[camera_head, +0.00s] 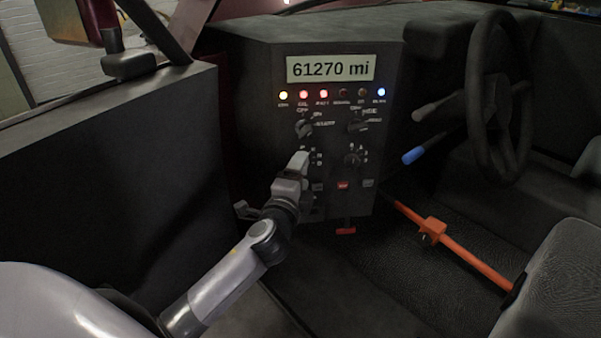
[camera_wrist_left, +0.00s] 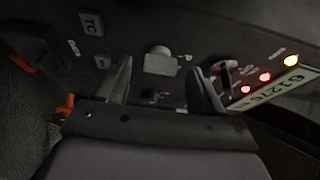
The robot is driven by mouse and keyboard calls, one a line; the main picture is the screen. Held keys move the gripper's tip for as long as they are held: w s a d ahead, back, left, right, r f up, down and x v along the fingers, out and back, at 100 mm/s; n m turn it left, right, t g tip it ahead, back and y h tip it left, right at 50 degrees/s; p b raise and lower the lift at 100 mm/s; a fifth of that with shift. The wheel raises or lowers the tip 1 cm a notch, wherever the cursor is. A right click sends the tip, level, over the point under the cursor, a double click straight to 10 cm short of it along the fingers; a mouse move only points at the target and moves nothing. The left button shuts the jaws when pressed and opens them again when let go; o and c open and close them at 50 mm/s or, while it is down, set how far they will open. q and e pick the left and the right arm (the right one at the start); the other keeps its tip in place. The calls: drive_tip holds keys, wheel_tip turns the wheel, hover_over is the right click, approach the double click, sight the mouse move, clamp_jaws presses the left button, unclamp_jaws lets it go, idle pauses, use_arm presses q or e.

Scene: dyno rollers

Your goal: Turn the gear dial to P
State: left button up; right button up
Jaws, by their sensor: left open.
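The gear dial (camera_wrist_left: 159,60) shows in the left wrist view as a pale block-shaped knob with small letters beside it. In the head view it is largely hidden behind my left gripper (camera_head: 300,163), and only some of its letters show. In the wrist view my left gripper (camera_wrist_left: 160,68) is open, with one finger on each side of the knob. I cannot tell whether the fingers touch it. The letter the dial points at is too small to read.
The dark panel (camera_head: 255,70) has a mileage display (camera_head: 330,68), a row of lights, an upper left dial (camera_head: 303,128), an upper right dial (camera_head: 357,125) and a lower right dial (camera_head: 352,159). The steering wheel (camera_head: 490,95) and an orange bar (camera_head: 460,250) are at right.

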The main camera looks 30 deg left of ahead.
use_arm(q)
drive_tip(key=v, duration=0.6)
drive_tip(key=shift+s, duration=0.2)
drive_tip(key=shift+d, duration=0.1)
drive_tip(key=s+d+f+n+g+h, duration=0.35)
drive_tip(key=s+f+n, duration=0.25)
drive_tip(key=s+f, duration=0.4)
drive_tip(key=s+d+f+n+g+h, duration=0.3)
drive_tip(key=s+d+f+n+g, duration=0.15)
drive_tip(key=s+f+n, duration=0.4)
wheel_tip(320, 180, up, 12)
drive_tip(key=s+m+p, duration=0.1)
drive_tip(key=s+p, duration=0.1)
drive_tip(key=p, duration=1.4)
drive_tip(key=shift+s+a+f+m+t, duration=0.2)
drive_tip(key=shift+a+m+t, duration=0.1)
drive_tip(key=shift+m+t, duration=0.1)
drive_tip(key=shift+w+d, duration=0.1)
